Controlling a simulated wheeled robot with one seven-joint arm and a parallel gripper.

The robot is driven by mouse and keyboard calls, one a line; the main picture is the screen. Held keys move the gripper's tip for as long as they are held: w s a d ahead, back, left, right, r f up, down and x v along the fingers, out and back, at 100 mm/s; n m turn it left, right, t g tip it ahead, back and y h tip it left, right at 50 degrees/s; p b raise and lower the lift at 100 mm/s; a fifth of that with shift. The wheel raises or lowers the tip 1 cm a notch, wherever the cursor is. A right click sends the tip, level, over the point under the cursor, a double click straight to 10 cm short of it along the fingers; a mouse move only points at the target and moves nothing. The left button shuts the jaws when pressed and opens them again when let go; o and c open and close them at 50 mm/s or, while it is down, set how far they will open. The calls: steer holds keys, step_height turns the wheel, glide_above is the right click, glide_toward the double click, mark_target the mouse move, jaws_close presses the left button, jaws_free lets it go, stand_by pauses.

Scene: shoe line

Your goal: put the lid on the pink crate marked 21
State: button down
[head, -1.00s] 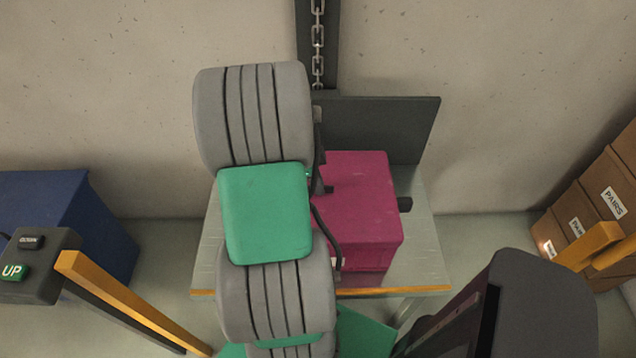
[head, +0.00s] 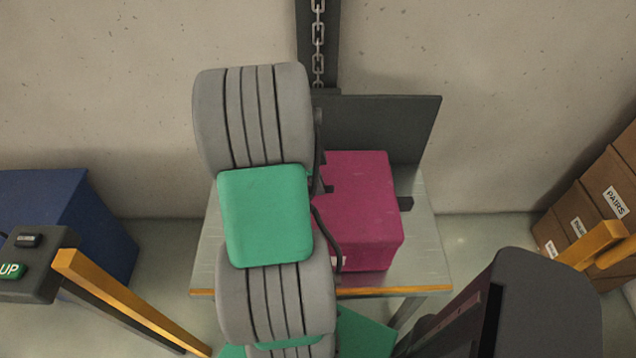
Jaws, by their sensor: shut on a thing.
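The pink crate (head: 375,245) stands on the grey metal table, right of my arm. Its top is covered by a flat pink surface (head: 362,178), which looks like the lid. I cannot tell whether it is fully seated. A white label shows only in part at the crate's lower left; its number is hidden by my arm. My gripper (head: 326,188) shows only as dark parts at the lid's left edge, mostly hidden behind my grey and green arm. It is shut on what looks like the lid.
The table (head: 431,262) has an orange front edge and a dark upright panel (head: 410,125) behind. A blue box (head: 60,205) and an UP button box (head: 35,262) are left. Brown cartons (head: 595,205) are right.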

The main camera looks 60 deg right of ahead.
stand_by(0.3)
steer(key=c, duration=1.4)
jaws_free()
steer(key=shift+o, duration=0.5)
steer(key=o, duration=0.3)
steer(key=shift+o, duration=0.2)
steer(key=shift+r+p, duration=2.1)
steer(key=shift+r, duration=1.35)
